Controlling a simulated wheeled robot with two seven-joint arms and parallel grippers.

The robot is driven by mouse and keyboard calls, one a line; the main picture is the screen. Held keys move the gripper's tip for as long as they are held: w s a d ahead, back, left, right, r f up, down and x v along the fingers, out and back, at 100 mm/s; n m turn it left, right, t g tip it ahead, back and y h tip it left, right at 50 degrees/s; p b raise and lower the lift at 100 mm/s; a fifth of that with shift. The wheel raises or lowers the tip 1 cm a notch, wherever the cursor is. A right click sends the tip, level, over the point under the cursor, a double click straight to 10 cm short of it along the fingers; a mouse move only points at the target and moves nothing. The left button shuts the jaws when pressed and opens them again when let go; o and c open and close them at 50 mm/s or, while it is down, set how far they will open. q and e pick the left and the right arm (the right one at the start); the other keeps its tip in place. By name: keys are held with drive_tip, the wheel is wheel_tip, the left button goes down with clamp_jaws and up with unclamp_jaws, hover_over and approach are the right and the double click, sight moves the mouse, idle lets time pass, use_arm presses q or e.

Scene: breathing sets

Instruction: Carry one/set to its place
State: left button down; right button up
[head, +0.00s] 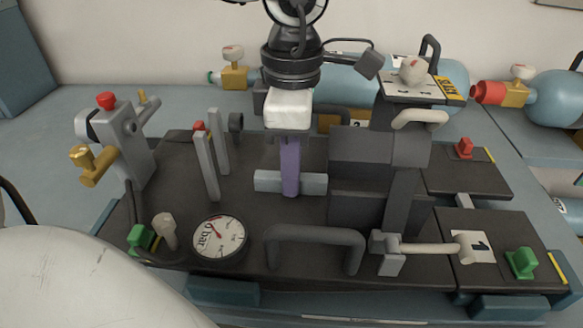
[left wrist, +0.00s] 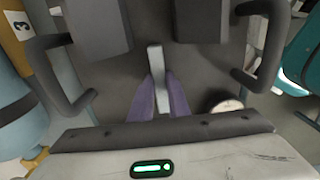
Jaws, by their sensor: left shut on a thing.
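The breathing set is a broad dark backplate (head: 252,205) in the middle of the head view. It carries a round pressure gauge (head: 219,238), dark loop handles (head: 315,236) and a short light-grey crossbar (head: 313,184). A plate at its right side bears a label with 1 (head: 480,246). My left gripper (head: 290,188) comes down from above, its purple fingers shut on the crossbar. The left wrist view shows the fingers (left wrist: 159,98) on both sides of the grey bar (left wrist: 156,70). I cannot tell whether the set is lifted. My right gripper is out of view.
Teal cylinders lie behind, one with a red-capped valve (head: 489,92) at the right. A grey valve block (head: 122,140) with red and brass knobs stands at the left. A yellow-edged sign (head: 450,91) is at the back right. The bench (head: 45,165) is clear at the far left.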

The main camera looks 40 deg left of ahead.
use_arm(q)
drive_tip(key=shift+r, duration=0.15)
drive_tip(key=c, duration=1.6)
unclamp_jaws()
drive_tip(key=shift+s+f, duration=0.1)
drive_tip(key=shift+f, duration=0.1)
wheel_tip(320, 180, up, 11)
drive_tip(key=shift+d+f+p, duration=0.1)
drive_tip(key=shift+f+p, duration=0.1)
drive_tip(key=shift+p, duration=0.35)
